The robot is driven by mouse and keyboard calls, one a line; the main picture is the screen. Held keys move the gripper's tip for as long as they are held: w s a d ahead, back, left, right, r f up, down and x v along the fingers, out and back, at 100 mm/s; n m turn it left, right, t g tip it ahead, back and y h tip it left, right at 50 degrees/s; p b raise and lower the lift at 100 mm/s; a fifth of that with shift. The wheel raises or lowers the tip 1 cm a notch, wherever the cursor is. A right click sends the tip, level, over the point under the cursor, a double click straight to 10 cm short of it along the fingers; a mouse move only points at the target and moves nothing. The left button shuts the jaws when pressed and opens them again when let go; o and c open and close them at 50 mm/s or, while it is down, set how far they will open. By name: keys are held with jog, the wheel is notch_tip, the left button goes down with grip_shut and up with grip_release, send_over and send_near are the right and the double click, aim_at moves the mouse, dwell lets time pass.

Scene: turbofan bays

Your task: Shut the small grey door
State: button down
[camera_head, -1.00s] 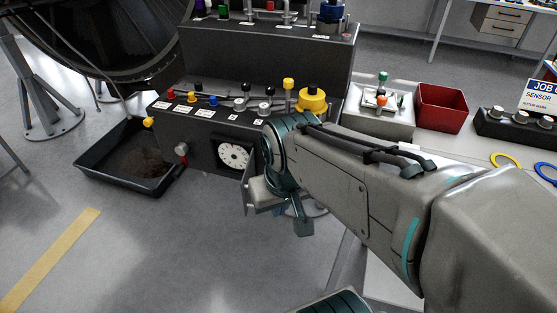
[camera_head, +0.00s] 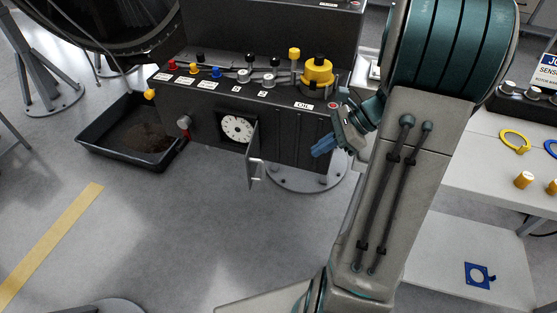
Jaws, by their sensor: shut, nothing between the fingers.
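The small grey door (camera_head: 253,155) stands open on the front of the dark console (camera_head: 300,148). It sticks out toward me from the right side of the dial recess, seen nearly edge-on. The white round dial (camera_head: 237,128) shows uncovered to its left. A small handle or latch sits low on the door's face. My gripper (camera_head: 318,151) is to the right of the door, apart from it, in front of the console's right end. Its blue fingers are shut and empty. My arm hides the area right of the console.
Coloured knobs and a yellow cap (camera_head: 317,72) stand on the console top. A black tray (camera_head: 130,140) lies on the floor at left. A white bench (camera_head: 490,175) with yellow and blue rings is at right. The floor before the door is clear.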

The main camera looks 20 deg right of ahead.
jog(key=a+r+x, duration=0.2)
jog(key=x, duration=1)
jog(key=shift+w+a+f, duration=0.25)
jog(key=shift+w+f, duration=0.05)
jog(key=shift+w, duration=0.1)
